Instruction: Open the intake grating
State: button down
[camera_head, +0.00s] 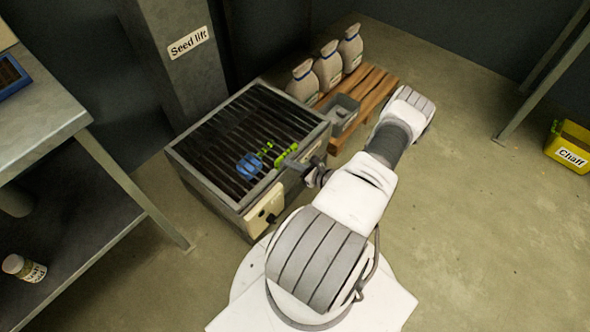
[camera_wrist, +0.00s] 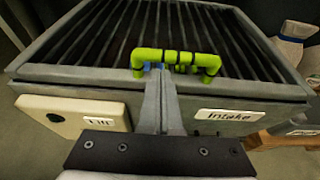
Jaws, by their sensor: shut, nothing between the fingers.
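The intake grating (camera_head: 225,135) is a set of dark parallel bars on top of a grey metal box. It lies flat and closed in the head view, and its bars also show in the wrist view (camera_wrist: 100,35). A bright green bar handle (camera_wrist: 178,58) stands at the near edge of the grating, and it also shows in the head view (camera_head: 285,155). My gripper (camera_wrist: 161,85) is shut and empty, its fingers pointing at the handle's left half. Whether the fingertips touch the handle I cannot tell. A blue object (camera_head: 249,165) shows among the bars, partly hidden.
The box front carries an "Intake" label (camera_wrist: 228,115) and a cream switch panel (camera_head: 264,212). A "Seed lift" column (camera_head: 175,75) stands behind. A metal table (camera_head: 45,125) is left.

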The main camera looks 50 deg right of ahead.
jog(key=shift+r, duration=0.15)
jog(key=w+a+r+g+p, duration=0.1)
jog(key=w+r+g+p, duration=0.4)
jog(key=r+p, duration=0.8)
jog(key=w+r+g+p, duration=0.3)
jog(key=w+r+p, duration=0.5)
jog(key=r+p, duration=0.45)
jog(key=w+a+r+b, duration=0.1)
jog(key=w+r, duration=0.3)
jog(key=w, duration=0.4)
jog(key=w+r+b, duration=0.3)
jog(key=w+r, duration=0.1)
jog(key=w, duration=0.4)
jog(key=w+a+r+b, duration=0.1)
jog(key=w+r, duration=0.3)
jog(key=w, duration=0.5)
jog(key=shift+a+r+h+b, duration=0.3)
jog(key=shift+r+b, duration=0.05)
jog(key=shift+b, duration=0.15)
jog(key=shift+s+r, duration=0.1)
jog(key=shift+s, duration=0.05)
